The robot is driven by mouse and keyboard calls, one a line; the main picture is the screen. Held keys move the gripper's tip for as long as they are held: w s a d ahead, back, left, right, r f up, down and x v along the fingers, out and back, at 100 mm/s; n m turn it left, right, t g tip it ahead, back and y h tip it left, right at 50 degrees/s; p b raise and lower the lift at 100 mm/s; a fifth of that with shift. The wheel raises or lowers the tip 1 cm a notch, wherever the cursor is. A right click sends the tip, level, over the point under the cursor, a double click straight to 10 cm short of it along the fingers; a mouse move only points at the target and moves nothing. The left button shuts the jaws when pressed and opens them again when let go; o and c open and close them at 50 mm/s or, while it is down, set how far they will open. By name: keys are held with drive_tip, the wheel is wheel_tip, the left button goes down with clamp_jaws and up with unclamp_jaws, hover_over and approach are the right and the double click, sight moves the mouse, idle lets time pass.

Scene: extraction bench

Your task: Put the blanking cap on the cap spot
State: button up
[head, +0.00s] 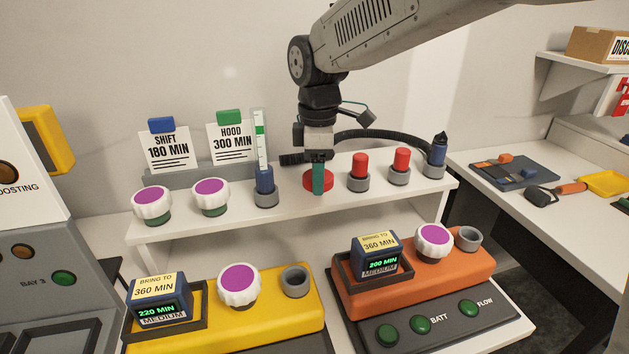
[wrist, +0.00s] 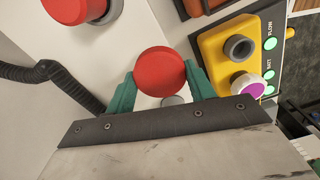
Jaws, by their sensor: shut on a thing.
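My gripper (head: 318,192) is upright at the raised white shelf, with green fingers. It is shut on a red round cap, which I take for the blanking cap (head: 307,181). The cap is a wide, low disc, partly hidden by the front finger. In the wrist view the red cap (wrist: 160,71) sits between both green fingertips. A small grey round thing (wrist: 172,100) shows behind it, partly hidden. The cap is at or close to the shelf top; I cannot tell whether it touches. No spot marked as the cap spot can be made out.
Two red plugs (head: 360,160) in grey rings and a dark blue part (head: 437,150) stand right of my gripper. A blue holder with a clear tube (head: 264,180) stands left. The yellow unit (head: 310,310) and orange unit (head: 490,268) below have open grey rings and purple-topped knobs.

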drive_tip(key=shift+w+a+f, duration=0.1)
drive_tip(key=shift+w+a, duration=0.1)
drive_tip(key=shift+w, duration=0.45)
drive_tip(key=shift+w+a+f, duration=0.1)
drive_tip(key=shift+w+a, duration=0.1)
drive_tip(key=shift+w, duration=0.4)
drive_tip(key=shift+f, duration=1.65)
drive_tip(key=shift+f, duration=0.15)
drive_tip(key=o, duration=1)
drive_tip(key=shift+o, duration=0.2)
wheel_tip(320, 180, up, 12)
drive_tip(key=shift+r, duration=0.2)
